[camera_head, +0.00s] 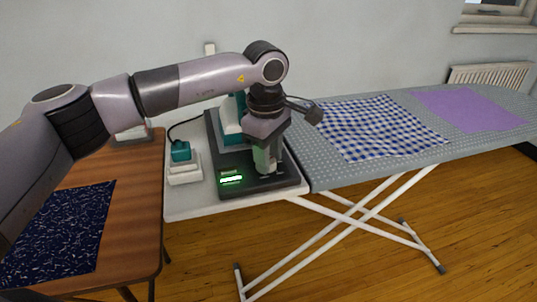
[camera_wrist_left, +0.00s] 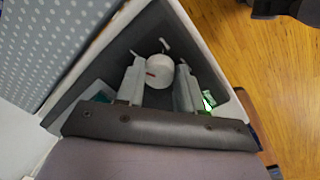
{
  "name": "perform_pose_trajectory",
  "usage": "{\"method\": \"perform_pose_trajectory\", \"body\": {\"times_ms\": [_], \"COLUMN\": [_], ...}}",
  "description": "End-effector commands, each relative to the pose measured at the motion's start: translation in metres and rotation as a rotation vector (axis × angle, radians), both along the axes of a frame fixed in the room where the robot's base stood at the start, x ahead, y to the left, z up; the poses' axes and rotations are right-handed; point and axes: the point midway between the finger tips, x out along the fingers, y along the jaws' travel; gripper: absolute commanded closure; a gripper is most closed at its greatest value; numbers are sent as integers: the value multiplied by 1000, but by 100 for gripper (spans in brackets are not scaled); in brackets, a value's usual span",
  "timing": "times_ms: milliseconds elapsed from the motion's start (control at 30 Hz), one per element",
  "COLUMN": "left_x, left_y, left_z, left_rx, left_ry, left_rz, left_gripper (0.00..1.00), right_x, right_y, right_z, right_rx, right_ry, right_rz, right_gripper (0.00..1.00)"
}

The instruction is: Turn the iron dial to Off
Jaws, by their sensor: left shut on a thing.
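The iron dial (camera_wrist_left: 159,71) is a round white knob with a red mark, on the dark grey base (camera_head: 206,128) of the iron station. My left gripper (camera_head: 267,168) points down over the front of that base. In the left wrist view, the fingers of my left gripper (camera_wrist_left: 159,82) are on either side of the dial and shut on it. In the head view the fingers hide most of the dial. The teal and white iron (camera_head: 230,133) stands behind my gripper, partly hidden. A green lit display (camera_head: 231,179) is left of the gripper. My right gripper is not in view.
The ironing board (camera_head: 330,176) carries a blue checked cloth (camera_head: 375,125) and a purple cloth (camera_head: 470,108). A small teal and white item (camera_head: 182,160) stands left of the base. A wooden table (camera_head: 135,205) with a dark blue speckled cloth (camera_head: 65,230) is at the left.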

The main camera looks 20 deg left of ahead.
Motion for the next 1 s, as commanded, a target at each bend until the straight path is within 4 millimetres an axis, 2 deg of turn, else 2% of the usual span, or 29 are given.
{"method": "perform_pose_trajectory", "body": {"times_ms": [1000], "left_x": [3], "left_y": [-1], "left_z": [1], "left_rx": [0], "left_ry": [-3], "left_rz": [903], "left_gripper": [94], "right_x": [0], "right_y": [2], "right_z": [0], "right_rx": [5], "right_ry": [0], "right_rz": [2], "right_gripper": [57]}}
